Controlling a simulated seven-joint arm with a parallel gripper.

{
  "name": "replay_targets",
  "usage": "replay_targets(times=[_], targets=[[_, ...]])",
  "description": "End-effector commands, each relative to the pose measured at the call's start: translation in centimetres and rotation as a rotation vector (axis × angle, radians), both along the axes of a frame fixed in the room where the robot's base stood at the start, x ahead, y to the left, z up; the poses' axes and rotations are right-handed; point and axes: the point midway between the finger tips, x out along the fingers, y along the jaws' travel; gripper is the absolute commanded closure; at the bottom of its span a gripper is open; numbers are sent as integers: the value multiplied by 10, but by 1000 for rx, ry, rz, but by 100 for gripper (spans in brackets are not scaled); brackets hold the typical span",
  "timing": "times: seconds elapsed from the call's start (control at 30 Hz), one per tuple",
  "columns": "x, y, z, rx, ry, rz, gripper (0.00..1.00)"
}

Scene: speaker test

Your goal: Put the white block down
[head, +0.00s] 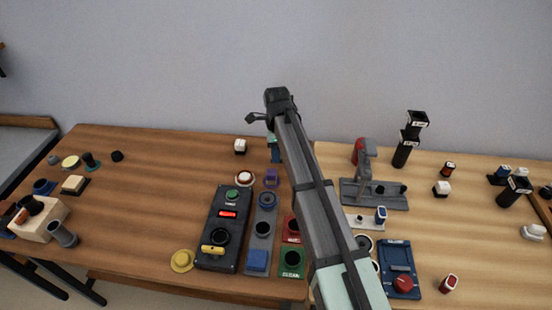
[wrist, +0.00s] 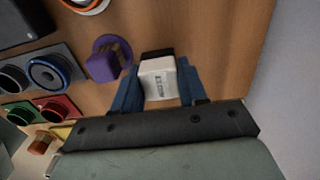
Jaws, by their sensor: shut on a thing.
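The white block (wrist: 158,80) shows in the wrist view, with a black part at its far end and small dark lettering on its face. My gripper (wrist: 160,88) is shut on it, with one blue finger on each side. In the head view my gripper (head: 274,154) is near the back of the brown table, just behind the purple piece (head: 271,178). The held block cannot be made out there. I cannot tell whether it touches the table. The purple piece is also left of the block in the wrist view (wrist: 104,62), apart from it.
Another white-and-black block (head: 240,147) stands to the left of my gripper. A white ring with a red-brown centre (head: 244,178), a black control panel (head: 222,228) and a grey strip with round parts (head: 262,228) lie nearer. Bare wood lies farther left.

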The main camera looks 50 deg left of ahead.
Motion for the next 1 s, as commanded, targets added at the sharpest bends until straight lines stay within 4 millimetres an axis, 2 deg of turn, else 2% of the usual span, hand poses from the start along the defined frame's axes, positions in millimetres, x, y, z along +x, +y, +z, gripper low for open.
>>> replay_targets(times=[0.3, 0.73, 0.77, 1.0], targets=[[0, 0, -33, -1, 1, 0, 88], [0, 0, -39, 0, 0, 0, 88], [0, 0, -39, 1, -1, 0, 56], [0, 0, -38, 1, -1, 0, 33]])
